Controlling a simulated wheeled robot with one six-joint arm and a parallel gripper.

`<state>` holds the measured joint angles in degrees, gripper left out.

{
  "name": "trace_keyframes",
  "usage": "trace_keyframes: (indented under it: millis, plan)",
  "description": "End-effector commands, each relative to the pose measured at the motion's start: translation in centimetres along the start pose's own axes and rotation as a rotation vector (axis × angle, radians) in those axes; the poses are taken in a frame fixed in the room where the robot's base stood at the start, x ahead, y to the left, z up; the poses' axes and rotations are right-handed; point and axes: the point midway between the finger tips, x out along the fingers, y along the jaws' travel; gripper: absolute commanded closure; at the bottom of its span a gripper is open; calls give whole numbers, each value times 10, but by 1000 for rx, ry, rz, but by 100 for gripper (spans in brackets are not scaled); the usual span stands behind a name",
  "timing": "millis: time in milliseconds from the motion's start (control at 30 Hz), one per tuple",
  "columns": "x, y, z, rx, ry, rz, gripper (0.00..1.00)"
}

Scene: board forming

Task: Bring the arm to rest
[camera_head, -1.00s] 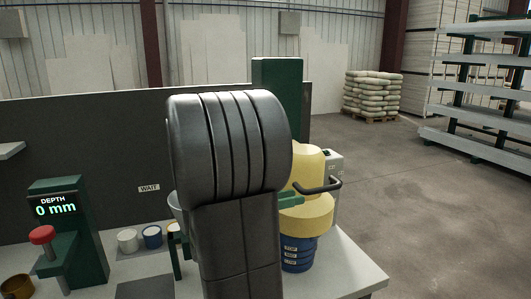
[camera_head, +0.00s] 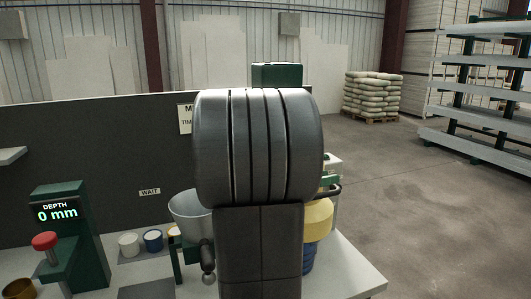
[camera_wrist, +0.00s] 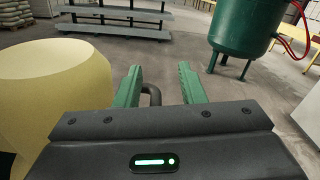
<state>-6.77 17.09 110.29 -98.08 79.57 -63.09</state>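My arm stands upright in the middle of the head view and hides my gripper there. In the wrist view my gripper (camera_wrist: 160,88) has its two green fingers apart, with nothing held between them. A dark curved handle (camera_wrist: 152,92) shows close by the left finger; whether they touch cannot be told. A large yellow rounded body (camera_wrist: 50,85) is to the left of the fingers. In the head view the yellow machine part (camera_head: 317,220) is mostly behind my arm.
A worktable (camera_head: 350,272) carries a depth gauge (camera_head: 58,212) reading 0 mm, a red knob (camera_head: 45,241), small cups (camera_head: 153,240) and a metal bowl (camera_head: 188,212). A green tank (camera_wrist: 245,25) stands beyond in the wrist view. Open floor (camera_head: 420,190) is at right.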

Motion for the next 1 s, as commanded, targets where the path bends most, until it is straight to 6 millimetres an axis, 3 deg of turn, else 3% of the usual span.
trace_keyframes:
  millis: [33, 233, 300, 1000]
  plan:
    - [0, -3, 15, 2, 0, 0, 64]
    - [-1, -9, 45, 1, -1, 2, 64]
    - [-14, -6, 37, 1, -1, 6, 64]
    - [-108, -6, 37, 0, 0, 3, 64]
